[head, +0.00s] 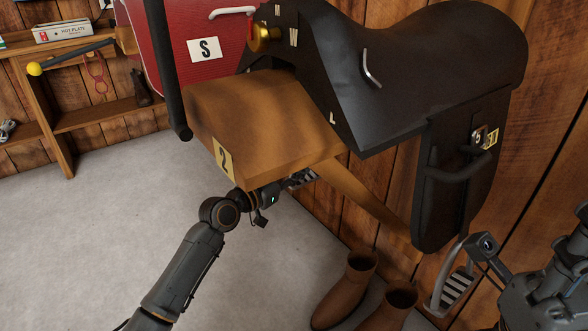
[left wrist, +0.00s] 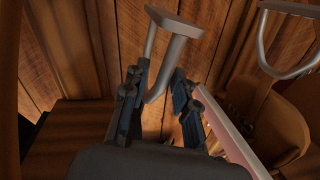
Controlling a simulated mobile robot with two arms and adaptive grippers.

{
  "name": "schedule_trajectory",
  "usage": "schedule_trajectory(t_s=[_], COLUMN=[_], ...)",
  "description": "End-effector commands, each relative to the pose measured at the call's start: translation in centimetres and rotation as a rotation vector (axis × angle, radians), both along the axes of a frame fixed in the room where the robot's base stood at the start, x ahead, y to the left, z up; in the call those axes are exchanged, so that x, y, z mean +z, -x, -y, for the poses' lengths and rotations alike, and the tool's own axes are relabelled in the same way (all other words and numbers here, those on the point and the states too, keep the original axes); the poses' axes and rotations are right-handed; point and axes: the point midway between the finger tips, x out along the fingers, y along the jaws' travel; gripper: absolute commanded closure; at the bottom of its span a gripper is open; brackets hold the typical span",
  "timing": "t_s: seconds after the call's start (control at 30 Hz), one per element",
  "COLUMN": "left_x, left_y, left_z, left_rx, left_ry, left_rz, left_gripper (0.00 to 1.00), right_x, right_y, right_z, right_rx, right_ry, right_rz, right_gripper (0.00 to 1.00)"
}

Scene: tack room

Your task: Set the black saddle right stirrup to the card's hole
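The black saddle (head: 430,65) sits on a wooden rack (head: 265,115) labelled 2. Its visible side flap (head: 455,185) carries a buckle (head: 478,138) beside a small "5" tag and a yellow card (head: 491,138); the card's writing is too small to read surely. A metal stirrup (head: 455,290) hangs below this flap. My left gripper (head: 285,187) is under the rack, its fingers partly hidden. In the left wrist view its fingers (left wrist: 160,92) are apart, with a grey metal piece (left wrist: 175,22) between or behind them; contact is unclear. My right gripper (head: 490,250) is beside the stirrup, its fingers unclear.
Brown boots (head: 345,290) stand on the floor below the saddle. A red panel (head: 205,75) marked S is behind the rack. A wooden shelf (head: 95,115) stands at left. Plank wall (head: 545,130) is close behind the saddle. Grey floor (head: 110,200) is clear at left.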

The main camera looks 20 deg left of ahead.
Motion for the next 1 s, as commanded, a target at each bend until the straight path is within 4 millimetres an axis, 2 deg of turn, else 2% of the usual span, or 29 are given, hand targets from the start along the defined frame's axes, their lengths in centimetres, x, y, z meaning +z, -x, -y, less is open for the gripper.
schedule_trajectory(t_s=[0.37,0.47,0.8,1.0], left_x=[-0.4,-0.5,-0.4,-0.4], left_y=[0.5,1.7,8.1,10.2], left_z=[-0.4,-1.1,-4.1,-5.2], left_rx=[0.002,0.004,0.000,0.001], left_ry=[-0.004,-0.006,-0.008,-0.003], left_rz=[-0.005,-0.006,-0.006,-0.006], left_gripper=[0.68,0.68,0.68,0.68], right_x=[0.0,0.0,0.0,0.0], right_y=[0.0,0.0,0.0,0.0], right_z=[0.0,0.0,0.0,0.0], right_rx=[0.000,0.000,0.000,0.000], right_ry=[0.000,0.000,0.000,0.000], right_rz=[0.001,0.001,0.001,0.001], right_gripper=[0.68,0.68,0.68,0.68])
